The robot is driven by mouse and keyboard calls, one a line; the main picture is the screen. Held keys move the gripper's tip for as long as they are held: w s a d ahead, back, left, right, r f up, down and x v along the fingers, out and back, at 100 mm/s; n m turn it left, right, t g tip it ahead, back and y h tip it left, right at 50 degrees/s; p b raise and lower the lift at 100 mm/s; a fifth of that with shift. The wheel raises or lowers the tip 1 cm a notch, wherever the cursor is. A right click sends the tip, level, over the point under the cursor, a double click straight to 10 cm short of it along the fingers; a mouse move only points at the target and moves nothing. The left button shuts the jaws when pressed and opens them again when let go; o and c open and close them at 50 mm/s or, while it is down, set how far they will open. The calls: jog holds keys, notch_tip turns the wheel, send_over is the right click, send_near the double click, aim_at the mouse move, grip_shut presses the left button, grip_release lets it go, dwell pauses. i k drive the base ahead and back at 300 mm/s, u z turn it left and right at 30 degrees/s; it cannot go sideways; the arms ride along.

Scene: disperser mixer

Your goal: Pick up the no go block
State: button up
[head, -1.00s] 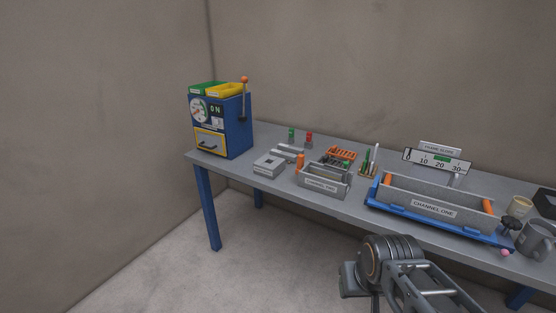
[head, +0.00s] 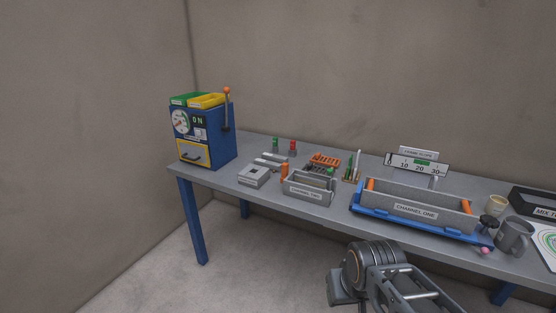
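A small red-topped block (head: 293,147) and a small green-topped block (head: 275,145) stand upright side by side near the back edge of the table, left of the orange rack. The red one may be the no go block; no label is readable on either at this size. Part of my arm shows at the bottom, low in front of the table and well apart from both blocks. No gripper fingers can be made out.
The grey table (head: 225,183) holds a blue machine (head: 221,140) at left, a grey tray (head: 309,190), an orange rack (head: 325,160), a long channel on a blue base (head: 425,225), and a mug (head: 514,236) at right. Floor in front is free.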

aim_at(293, 151)
jog(key=u, duration=0.35)
jog(key=i, duration=1.7)
jog(key=u, duration=0.65)
jog(key=i, duration=0.4)
jog(key=z, duration=0.05)
